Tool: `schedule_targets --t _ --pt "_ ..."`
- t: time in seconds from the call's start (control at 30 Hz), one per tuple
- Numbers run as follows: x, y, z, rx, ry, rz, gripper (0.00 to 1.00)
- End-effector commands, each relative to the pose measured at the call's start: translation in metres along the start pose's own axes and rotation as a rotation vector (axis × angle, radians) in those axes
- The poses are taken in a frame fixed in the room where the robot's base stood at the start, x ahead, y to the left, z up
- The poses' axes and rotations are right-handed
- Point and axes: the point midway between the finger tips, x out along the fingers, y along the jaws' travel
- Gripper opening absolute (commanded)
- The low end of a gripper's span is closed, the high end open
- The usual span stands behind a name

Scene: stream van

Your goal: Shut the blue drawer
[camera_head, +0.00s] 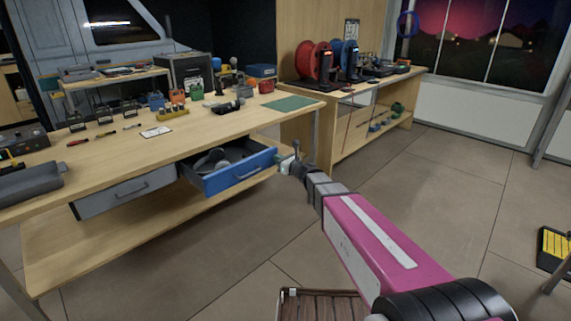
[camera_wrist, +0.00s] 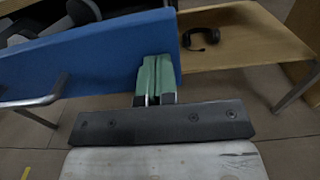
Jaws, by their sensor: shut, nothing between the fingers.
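The blue drawer (camera_head: 238,172) is pulled out from under the wooden workbench, with dark grey items inside. Its blue front and bar handle (camera_wrist: 38,97) fill the left of the wrist view. My gripper (camera_head: 284,163) is at the right end of the drawer front. In the wrist view my green fingertips (camera_wrist: 158,78) are together and empty, in front of the right part of the blue panel, right of the handle. I cannot tell whether they touch the panel.
A grey drawer (camera_head: 125,193) sits to the left under the bench. The workbench top (camera_head: 110,155) holds tools and several small boxes. A headset (camera_wrist: 200,37) lies on the lower wooden shelf. A second bench (camera_head: 345,95) with red and blue reels stands behind. Open floor lies at right.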

Motion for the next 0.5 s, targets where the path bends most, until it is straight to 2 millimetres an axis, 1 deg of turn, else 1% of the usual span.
schedule_targets --t 0.03,0.1,0.4,0.5 --pt "0.019 -0.003 -0.001 0.0 -0.001 0.001 0.0" --pt "0.039 -0.002 -0.001 0.0 -0.001 0.002 0.0" --pt "0.121 -0.002 -0.001 -0.001 0.0 0.002 0.0" --pt "0.145 -0.002 -0.001 -0.001 0.0 0.0 0.0"
